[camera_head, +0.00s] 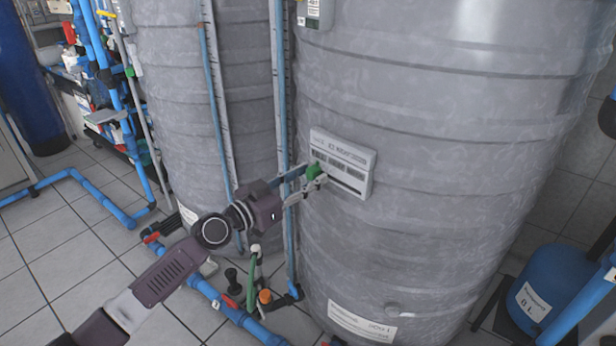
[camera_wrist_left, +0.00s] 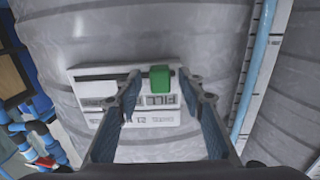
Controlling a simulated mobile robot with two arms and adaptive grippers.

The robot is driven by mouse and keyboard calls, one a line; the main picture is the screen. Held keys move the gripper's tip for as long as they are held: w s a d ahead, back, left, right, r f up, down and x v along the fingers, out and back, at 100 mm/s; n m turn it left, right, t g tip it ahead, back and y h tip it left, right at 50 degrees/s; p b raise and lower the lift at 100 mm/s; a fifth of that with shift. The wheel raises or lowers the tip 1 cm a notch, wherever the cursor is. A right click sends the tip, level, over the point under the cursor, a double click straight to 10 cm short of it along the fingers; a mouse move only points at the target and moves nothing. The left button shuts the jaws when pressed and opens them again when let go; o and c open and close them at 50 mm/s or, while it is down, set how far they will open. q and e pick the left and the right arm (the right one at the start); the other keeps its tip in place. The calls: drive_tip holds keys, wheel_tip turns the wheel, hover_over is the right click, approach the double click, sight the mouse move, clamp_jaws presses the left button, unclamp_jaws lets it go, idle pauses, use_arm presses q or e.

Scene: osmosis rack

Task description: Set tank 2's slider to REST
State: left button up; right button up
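The slider panel (camera_head: 356,157) is a white plate with a horizontal slot on the large grey tank (camera_head: 450,150) in front. Its green slider knob (camera_head: 314,172) is near the panel's left end in the head view. The left wrist view shows the panel (camera_wrist_left: 84,76) turned round, with the knob (camera_wrist_left: 160,78) toward its right end by the word FILL. My left gripper (camera_head: 312,180) is at the knob. In the left wrist view its fingers (camera_wrist_left: 163,82) are open, one on each side of the knob, with a gap on both sides. The right gripper is out of view.
A second grey tank (camera_head: 170,90) stands to the left, with a vertical scale and blue pipe (camera_head: 280,100) between the tanks. Blue floor pipes and valves (camera_head: 235,308) run below my left arm. A blue vessel (camera_head: 555,280) stands at the right.

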sight(335, 180)
use_arm(q)
drive_tip(key=shift+w, duration=0.15)
drive_tip(key=shift+c, duration=0.6)
clamp_jaws()
drive_tip(key=shift+d, duration=0.15)
drive_tip(key=s+d, duration=0.1)
drive_tip(key=s+d+p, duration=0.1)
drive_tip(key=shift+s+d+r, duration=0.1)
drive_tip(key=shift+s+d, duration=0.1)
drive_tip(key=shift+s, duration=0.1)
drive_tip(key=shift+s+d+p, duration=0.6)
drive_tip(key=shift+s+p, duration=0.05)
drive_tip(key=shift+p, duration=0.2)
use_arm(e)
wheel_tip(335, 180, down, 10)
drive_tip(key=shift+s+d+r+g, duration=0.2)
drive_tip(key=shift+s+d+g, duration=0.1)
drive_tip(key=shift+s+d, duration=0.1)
